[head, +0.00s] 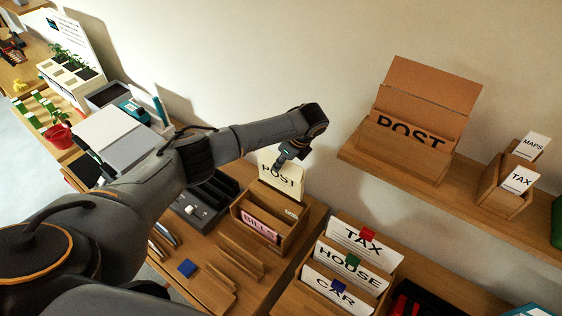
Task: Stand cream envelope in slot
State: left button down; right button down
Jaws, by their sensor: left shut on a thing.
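My left gripper (283,163) is shut on the upper edge of a cream envelope (272,166) with dark lettering that seems to read POST. The envelope is upright at the back of a wooden letter holder (289,228). Its lower edge meets the holder's back in the picture; I cannot tell whether it is inside the rear slot or just above it. A pink BILLS card (261,229) stands in the holder's front part. My arm hides some of the desk behind. My right gripper is not in view.
A wooden file box with TAX (363,244), HOUSE and CAR cards stands right of the holder. A wall shelf (455,180) carries a POST box (410,120) and a smaller box with MAPS and TAX cards. A dark tray (207,199) lies left of the holder.

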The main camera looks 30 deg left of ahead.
aim_at(281, 175)
pick_arm(q)
jog(key=shift+f, duration=0.1)
jog(key=shift+f+b, duration=1.9)
jog(key=shift+f, duration=0.9)
jog(key=c, duration=1.2)
grip_release()
jog(key=shift+o, duration=0.4)
jog(key=o, duration=0.4)
